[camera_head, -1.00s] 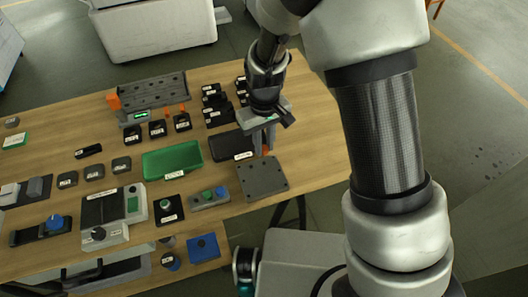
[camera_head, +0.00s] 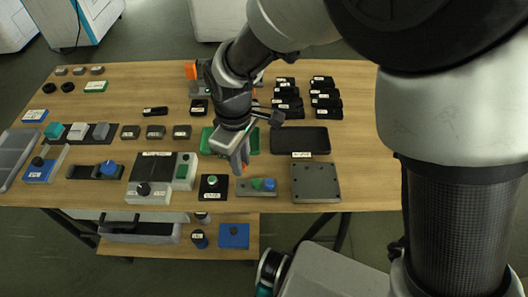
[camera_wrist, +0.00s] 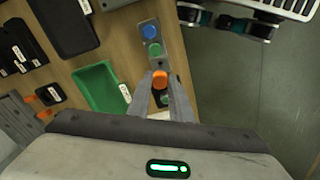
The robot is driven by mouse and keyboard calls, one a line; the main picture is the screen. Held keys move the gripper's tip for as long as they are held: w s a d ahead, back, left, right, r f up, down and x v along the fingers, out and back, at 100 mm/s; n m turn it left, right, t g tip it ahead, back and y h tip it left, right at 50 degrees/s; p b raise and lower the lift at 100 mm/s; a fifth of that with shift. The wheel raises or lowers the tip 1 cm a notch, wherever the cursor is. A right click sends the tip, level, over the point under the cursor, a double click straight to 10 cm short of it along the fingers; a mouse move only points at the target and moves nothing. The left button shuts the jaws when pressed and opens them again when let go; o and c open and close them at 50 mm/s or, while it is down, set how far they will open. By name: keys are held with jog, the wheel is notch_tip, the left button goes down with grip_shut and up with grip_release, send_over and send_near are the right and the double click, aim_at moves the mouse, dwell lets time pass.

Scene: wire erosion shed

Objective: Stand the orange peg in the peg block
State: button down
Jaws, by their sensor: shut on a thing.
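My gripper (camera_head: 240,166) is shut on the orange peg (camera_wrist: 160,79), which shows between the two fingers in the wrist view. In the head view only a small bit of orange shows at the fingertips. The grey peg block (camera_head: 243,188) carries a green peg (camera_head: 256,184) and a blue peg (camera_head: 269,185). My gripper is over the block's left end, beside the green peg. In the wrist view the block (camera_wrist: 147,14) runs away beyond the orange peg. The peg's lower end is hidden, so I cannot tell whether it touches the block.
A grey plate with corner holes (camera_head: 315,182) lies right of the block. A black tray (camera_head: 300,140) and a green tray (camera_head: 207,141) lie behind. A black unit with a green button (camera_head: 212,190) stands close on the left. The table's front edge is near.

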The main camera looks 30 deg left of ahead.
jog(key=shift+f+b, duration=1.85)
jog(key=shift+f, duration=0.75)
jog(key=shift+f+b, duration=0.95)
jog(key=shift+f, duration=0.4)
jog(key=c, duration=1.5)
grip_release()
jog(key=shift+r, duration=0.1)
jog(key=shift+r+p, duration=2.7)
jog(key=shift+r, duration=0.8)
